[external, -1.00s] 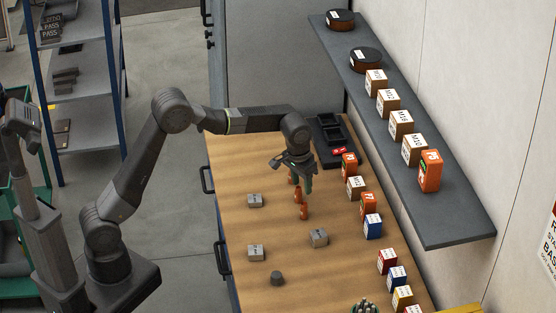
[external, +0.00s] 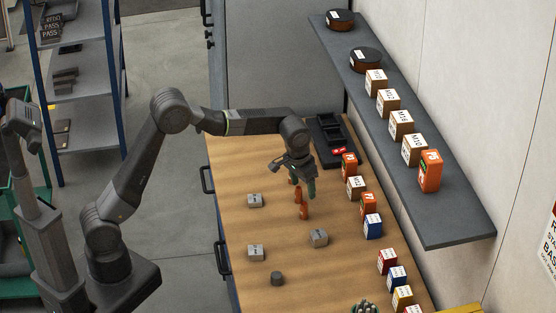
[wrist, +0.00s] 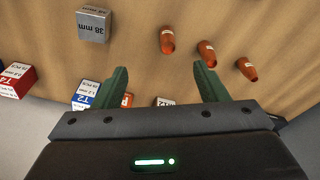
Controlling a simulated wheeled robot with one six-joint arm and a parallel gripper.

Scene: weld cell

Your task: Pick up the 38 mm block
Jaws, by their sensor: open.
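The 38 mm block (wrist: 94,26) is a grey metal cube with its label facing up, at the upper left of the wrist view. In the external view it appears to be the grey block (external: 319,238) nearest the row of boxes, though its label is unreadable there. My gripper (external: 309,190) is above the bench beside the orange nozzles, up the picture from that block. In the wrist view my green fingers (wrist: 162,82) are spread apart with nothing between them. The block lies apart from them, up and left of the left finger.
Several orange nozzles (wrist: 206,52) stand close to my gripper. Small boxes, including a blue one (external: 373,228), line the bench's wall side below a grey shelf (external: 455,232).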

